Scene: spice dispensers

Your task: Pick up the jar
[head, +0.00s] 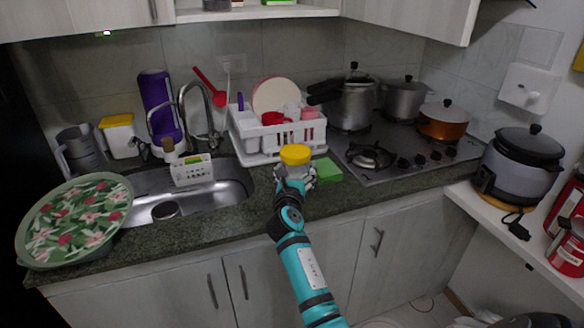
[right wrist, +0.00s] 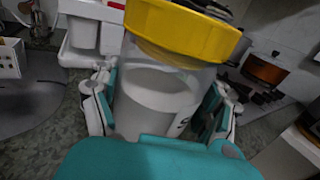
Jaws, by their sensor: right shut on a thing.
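The jar is clear with a yellow lid (head: 295,154) and pale contents. It is upright at the counter's front, just before the dish rack. In the right wrist view the jar (right wrist: 160,95) fills the middle, between my fingers. My right gripper (head: 296,178) is shut on the jar's body below the lid; it also shows in the right wrist view (right wrist: 160,108). I cannot tell whether the jar's base touches the counter. My left gripper is in neither view.
A white dish rack (head: 270,140) stands close behind the jar. A green sponge (head: 328,170) lies just right of it. The stove (head: 385,170) with several pots is further right. The sink (head: 215,192) and a floral tray (head: 75,218) are left.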

